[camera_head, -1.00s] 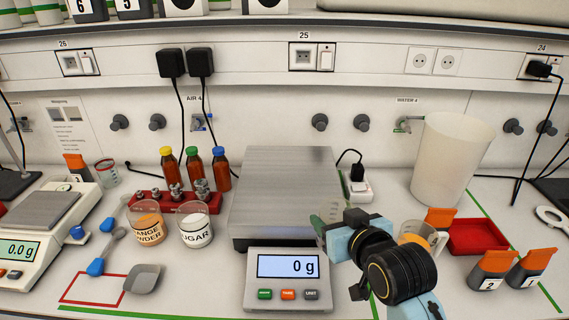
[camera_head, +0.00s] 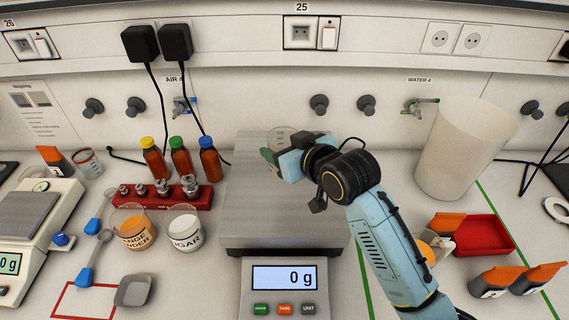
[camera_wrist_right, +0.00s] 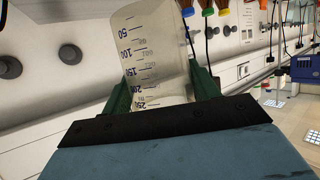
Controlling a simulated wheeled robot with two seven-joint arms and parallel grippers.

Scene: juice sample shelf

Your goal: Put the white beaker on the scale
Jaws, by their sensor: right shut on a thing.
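A whitish see-through beaker with blue volume marks (camera_wrist_right: 150,50) is between the green fingers of my right gripper (camera_wrist_right: 163,88) in the right wrist view. The gripper is shut on it. In the head view the right gripper (camera_head: 276,157) is over the back part of the scale's metal plate (camera_head: 255,215), and the beaker's rim (camera_head: 283,131) shows just beyond it. The scale's display (camera_head: 284,277) reads 0 g. Whether the beaker's bottom touches the plate is hidden. My left gripper is not in view.
A large white container (camera_head: 465,150) stands at the back right. A red tray (camera_head: 483,235) and orange-topped containers are right of my arm. Brown bottles (camera_head: 181,160), a red weight rack (camera_head: 155,197) and powder cups stand left of the scale. Another scale (camera_head: 40,225) is far left.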

